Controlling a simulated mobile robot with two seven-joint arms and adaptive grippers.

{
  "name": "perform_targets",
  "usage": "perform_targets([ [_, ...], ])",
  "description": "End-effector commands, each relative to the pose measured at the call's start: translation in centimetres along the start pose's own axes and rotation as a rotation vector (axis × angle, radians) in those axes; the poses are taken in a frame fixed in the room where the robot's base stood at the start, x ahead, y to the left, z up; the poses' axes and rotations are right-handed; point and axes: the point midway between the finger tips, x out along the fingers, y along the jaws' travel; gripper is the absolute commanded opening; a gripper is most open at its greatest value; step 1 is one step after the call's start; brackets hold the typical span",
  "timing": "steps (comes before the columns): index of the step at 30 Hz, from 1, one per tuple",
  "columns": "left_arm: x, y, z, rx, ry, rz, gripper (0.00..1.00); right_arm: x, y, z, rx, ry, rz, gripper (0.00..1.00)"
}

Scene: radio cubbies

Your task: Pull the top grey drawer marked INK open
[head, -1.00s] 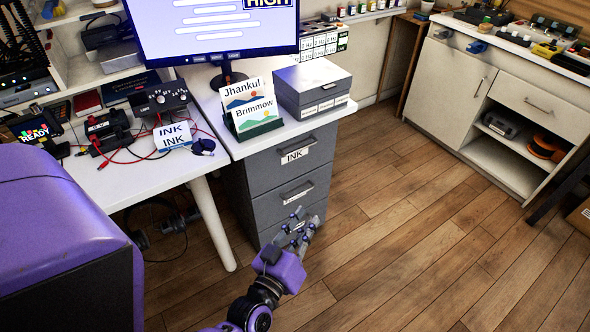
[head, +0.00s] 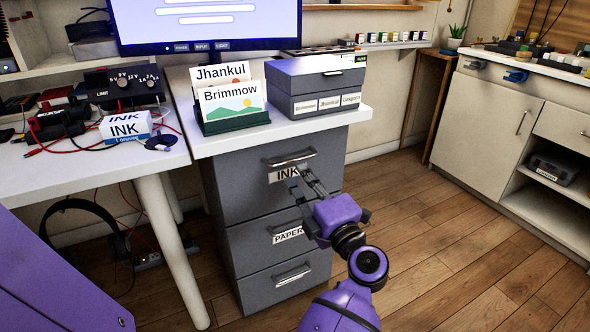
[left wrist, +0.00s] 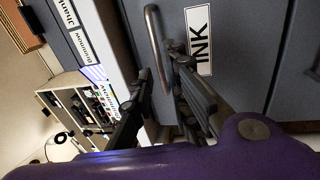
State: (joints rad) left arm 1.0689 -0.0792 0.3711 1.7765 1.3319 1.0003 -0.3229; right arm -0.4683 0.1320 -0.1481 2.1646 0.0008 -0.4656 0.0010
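The top grey drawer (head: 240,178), marked INK, looks flush with its cabinet under the white counter. Its metal bar handle (head: 291,158) sits above the INK label (head: 283,174). My left gripper (head: 308,180) is in front of the label, just below the handle, and partly covers the label's right end. In the left wrist view my left gripper (left wrist: 158,72) has its two fingers apart, with the handle (left wrist: 157,45) showing between the fingertips. I cannot tell whether they touch it. The INK label (left wrist: 200,40) is beside the fingers. My right gripper is out of view.
The PAPER drawer (head: 255,245) and another drawer (head: 265,290) are below. A grey box (head: 315,85) and a card holder (head: 232,122) stand on the counter. A white desk leg (head: 172,250) is to the left. The wooden floor (head: 440,240) to the right is clear.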

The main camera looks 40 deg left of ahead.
Motion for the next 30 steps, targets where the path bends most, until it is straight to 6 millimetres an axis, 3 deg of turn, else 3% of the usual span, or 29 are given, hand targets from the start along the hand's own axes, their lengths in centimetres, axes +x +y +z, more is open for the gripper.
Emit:
perform_targets([
  [6, 3.7, 0.1, 0.0, -0.001, 0.000, 0.005, 0.15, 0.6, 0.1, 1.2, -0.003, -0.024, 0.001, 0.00],
  [12, 5.9, 0.1, 0.0, 0.001, -0.002, 0.004, 0.15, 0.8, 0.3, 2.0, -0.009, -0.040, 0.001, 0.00],
  [22, 6.5, 0.2, 0.0, 0.001, -0.002, 0.004, 0.15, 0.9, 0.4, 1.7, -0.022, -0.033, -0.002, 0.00],
  [26, 6.5, 0.2, 0.0, 0.001, -0.002, 0.004, 0.01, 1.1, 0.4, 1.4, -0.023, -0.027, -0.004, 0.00],
  [30, 6.5, 0.2, 0.0, 0.001, -0.002, 0.004, 0.00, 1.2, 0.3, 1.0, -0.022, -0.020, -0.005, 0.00],
])
